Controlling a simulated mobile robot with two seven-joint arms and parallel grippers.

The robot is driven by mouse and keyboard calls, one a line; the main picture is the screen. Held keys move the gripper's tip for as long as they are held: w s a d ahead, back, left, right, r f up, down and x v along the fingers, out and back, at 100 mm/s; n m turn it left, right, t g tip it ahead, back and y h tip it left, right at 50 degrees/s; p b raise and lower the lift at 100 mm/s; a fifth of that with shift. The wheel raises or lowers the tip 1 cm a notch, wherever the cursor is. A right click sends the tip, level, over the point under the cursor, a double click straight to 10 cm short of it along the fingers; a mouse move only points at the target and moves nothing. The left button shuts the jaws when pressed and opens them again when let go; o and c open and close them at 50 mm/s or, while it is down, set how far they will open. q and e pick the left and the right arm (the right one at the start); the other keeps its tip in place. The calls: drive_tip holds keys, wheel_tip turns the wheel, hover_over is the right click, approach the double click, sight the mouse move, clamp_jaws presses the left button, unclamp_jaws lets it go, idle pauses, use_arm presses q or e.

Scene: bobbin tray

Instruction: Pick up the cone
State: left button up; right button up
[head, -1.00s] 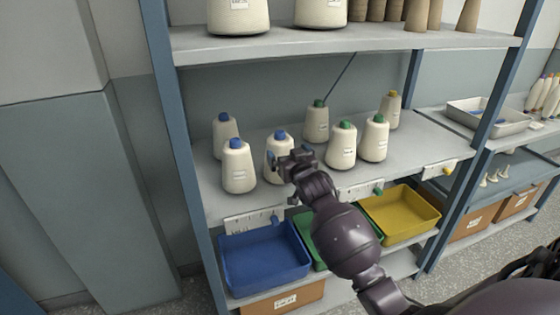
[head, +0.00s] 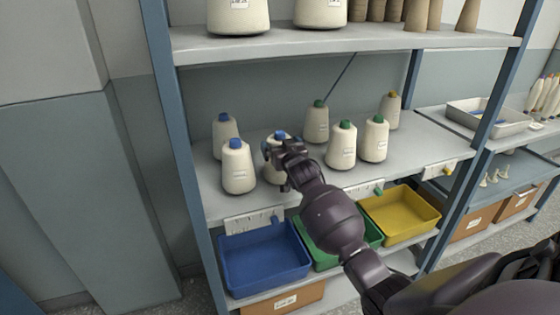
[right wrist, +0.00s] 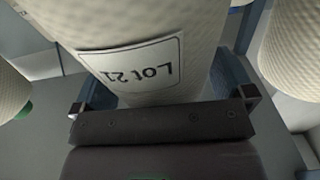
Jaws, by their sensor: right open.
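Several cream yarn cones stand on the middle shelf (head: 225,205). The blue-topped cone (head: 272,173) at the front, right of another blue-topped cone (head: 238,172), is partly hidden by my right gripper (head: 279,150). In the right wrist view this cone (right wrist: 130,25), with a label reading "Lot 21" upside down, stands between the two open fingers of my right gripper (right wrist: 160,95). I cannot tell whether the fingers touch it. A third blue-topped cone (head: 225,130) stands behind. My left gripper is not in view.
Green-topped cones (head: 342,150) and a yellow-topped one (head: 390,112) stand to the right. Below are blue (head: 265,262), green (head: 318,247) and yellow bins (head: 402,213). An upper shelf (head: 330,42) with more cones overhangs, and blue posts (head: 185,150) flank the rack.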

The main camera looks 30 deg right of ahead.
drive_tip(key=c, duration=1.1)
drive_tip(key=shift+c, duration=0.2)
drive_tip(key=shift+r, duration=0.1)
